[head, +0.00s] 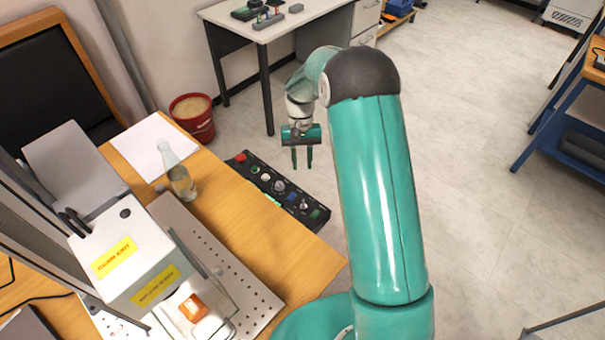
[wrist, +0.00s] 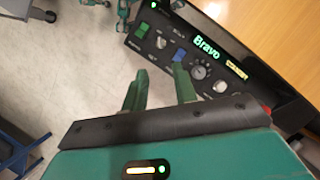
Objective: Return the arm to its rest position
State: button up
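My gripper (head: 302,165) hangs with its fingers pointing down, in front of my teal arm and beside the far right edge of the wooden bench (head: 285,265). It is open and empty, with a clear gap between the two dark green fingers in the wrist view (wrist: 158,85). The black control panel (head: 242,165) with buttons and knobs sits along the bench edge, to the left of and below the gripper in the picture. In the wrist view the panel (wrist: 165,58) shows "Bravo" in lit green letters beyond the fingers. I cannot tell how far the fingers are from it.
The white laser marker head (head: 145,243) stands over a perforated plate (head: 232,275), with an orange piece (head: 193,307) below it. A bottle (head: 180,178) and white paper (head: 150,143) are on the bench. A red bucket (head: 192,122) is behind. Floor at right (head: 465,150) is clear.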

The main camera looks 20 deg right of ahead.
jog(key=shift+w+r, duration=0.15)
jog(key=shift+r, duration=0.2)
jog(key=s+r+t, duration=0.2)
jog(key=s+r, duration=0.3)
jog(key=r, duration=0.5)
jog(key=s+r+t, duration=0.2)
jog(key=s+r, duration=0.2)
jog(key=r, duration=0.5)
jog(key=s+r+n+t, duration=0.1)
jog(key=s+r+t, duration=0.2)
jog(key=s, duration=0.6)
jog(key=s+r+n+t, duration=0.1)
jog(key=s+r+t, duration=0.2)
jog(key=s, duration=0.7)
jog(key=shift+a+r+h, duration=0.35)
jog(key=shift+r+h, duration=0.05)
jog(key=shift+r, duration=0.35)
jog(key=shift+a, duration=0.15)
